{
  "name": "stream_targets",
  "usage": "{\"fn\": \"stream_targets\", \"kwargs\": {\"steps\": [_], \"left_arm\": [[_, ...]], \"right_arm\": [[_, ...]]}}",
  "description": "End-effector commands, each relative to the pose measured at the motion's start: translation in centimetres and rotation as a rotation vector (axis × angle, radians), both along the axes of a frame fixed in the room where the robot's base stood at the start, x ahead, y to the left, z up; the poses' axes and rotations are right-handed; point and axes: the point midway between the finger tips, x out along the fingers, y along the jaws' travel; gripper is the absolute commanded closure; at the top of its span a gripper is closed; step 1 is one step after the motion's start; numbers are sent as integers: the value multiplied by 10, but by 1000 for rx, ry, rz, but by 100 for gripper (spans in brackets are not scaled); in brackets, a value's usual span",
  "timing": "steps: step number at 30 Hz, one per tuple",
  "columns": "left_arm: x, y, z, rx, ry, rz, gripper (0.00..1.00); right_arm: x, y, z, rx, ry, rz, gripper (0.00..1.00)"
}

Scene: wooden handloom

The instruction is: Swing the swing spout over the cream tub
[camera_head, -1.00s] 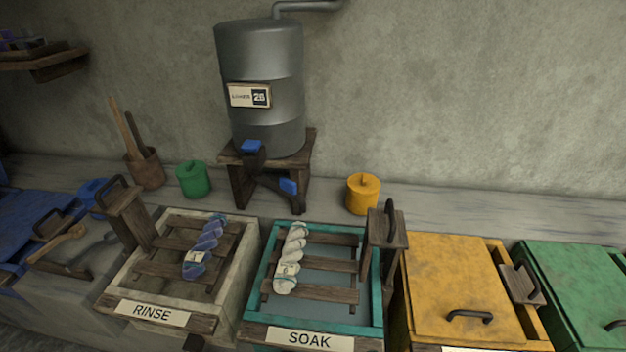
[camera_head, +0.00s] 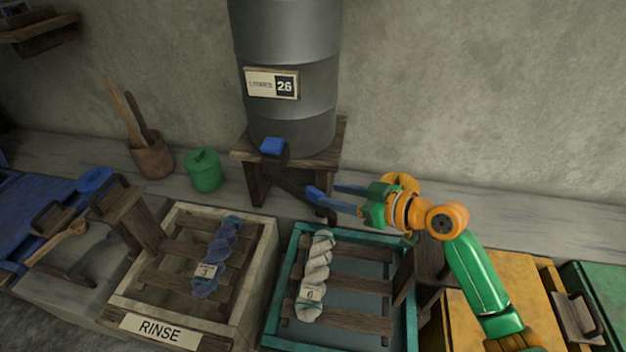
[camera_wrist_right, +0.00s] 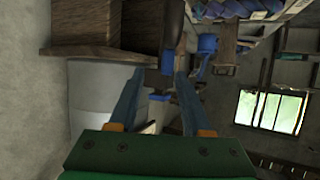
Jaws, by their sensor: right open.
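The swing spout (camera_head: 290,187) is a dark pipe under the grey tank. It slants down to the right, its outlet near the back-left corner of the teal SOAK tub (camera_head: 272,312). Its blue handle (camera_head: 313,193) shows by the tips of my right gripper (camera_head: 332,197). In the right wrist view the blue handle (camera_wrist_right: 167,60) appears between the tips of the open fingers (camera_wrist_right: 160,76); contact cannot be told. The cream tub (camera_head: 262,255), labelled RINSE, stands left of the teal tub, with a blue-violet skein (camera_head: 217,262) on its slats. My left gripper is not in view.
The tank (camera_head: 290,105) stands on a wooden stand (camera_head: 256,184), with a blue tap lever (camera_head: 272,146) above the spout. A green pot (camera_head: 204,172) stands left of it. A white skein (camera_head: 316,275) lies over the teal tub.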

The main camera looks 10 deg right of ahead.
Motion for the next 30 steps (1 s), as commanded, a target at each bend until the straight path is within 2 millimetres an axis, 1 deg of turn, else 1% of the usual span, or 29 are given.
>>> {"fn": "stream_targets", "kwargs": {"steps": [1,6,9,12,17,18,20,21,23,24,30], "left_arm": [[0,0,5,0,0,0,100],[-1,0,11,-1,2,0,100],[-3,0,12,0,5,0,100],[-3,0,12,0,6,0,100],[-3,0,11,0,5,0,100],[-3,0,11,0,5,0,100],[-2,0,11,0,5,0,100],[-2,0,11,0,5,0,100],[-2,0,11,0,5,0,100],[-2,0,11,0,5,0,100],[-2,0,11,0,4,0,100]], "right_arm": [[6,6,0,6,1,1,51],[31,27,-14,3,3,3,51],[40,34,-21,2,2,1,51],[43,37,-24,0,3,1,51],[43,37,-25,-2,2,2,51],[43,37,-25,-1,3,2,54],[43,37,-25,-1,3,2,70],[43,37,-25,-1,3,2,81],[43,37,-25,-1,3,2,97],[43,37,-25,-1,3,2,100],[43,37,-24,-1,3,2,100]]}}
